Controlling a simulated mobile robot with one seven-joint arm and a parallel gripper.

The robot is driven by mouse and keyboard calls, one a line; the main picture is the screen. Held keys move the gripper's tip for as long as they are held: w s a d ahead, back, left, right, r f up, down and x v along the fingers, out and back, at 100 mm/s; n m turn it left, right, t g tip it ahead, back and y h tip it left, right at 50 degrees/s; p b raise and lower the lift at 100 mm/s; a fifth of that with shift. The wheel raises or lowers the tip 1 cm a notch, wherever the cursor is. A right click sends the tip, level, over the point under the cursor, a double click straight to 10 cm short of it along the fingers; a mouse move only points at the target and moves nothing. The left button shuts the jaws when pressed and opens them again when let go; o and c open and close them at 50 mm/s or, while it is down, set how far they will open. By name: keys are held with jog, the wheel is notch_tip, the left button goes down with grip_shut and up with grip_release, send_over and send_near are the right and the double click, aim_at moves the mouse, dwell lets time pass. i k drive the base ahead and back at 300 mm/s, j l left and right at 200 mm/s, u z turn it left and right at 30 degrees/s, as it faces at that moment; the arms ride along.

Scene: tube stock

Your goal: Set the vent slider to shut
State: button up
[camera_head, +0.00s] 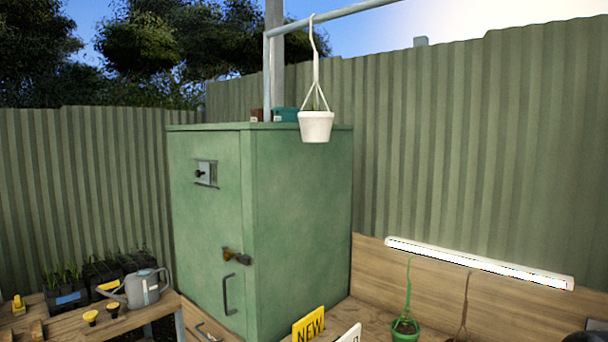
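The vent slider (206,173) is a small grey metal plate high on the front door of the green cabinet (300,220). A dark knob (199,174) sticks out toward the plate's left side. A dark strip shows along part of the plate's edge. The slider is too small here to tell whether the vent is open or shut. My gripper is not in view.
The cabinet door has a brass latch (236,256) and a dark handle (229,294). A white pot (316,126) hangs before the cabinet's right side. A bench with a watering can (142,288) stands left. A yellow sign (309,324) stands at the lower middle.

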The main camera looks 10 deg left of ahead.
aim_at(203, 172)
jog(key=u, duration=1.25)
jog(key=i+j, duration=0.35)
jog(key=i, duration=0.15)
jog(key=i+j, duration=0.35)
jog(key=i, duration=0.2)
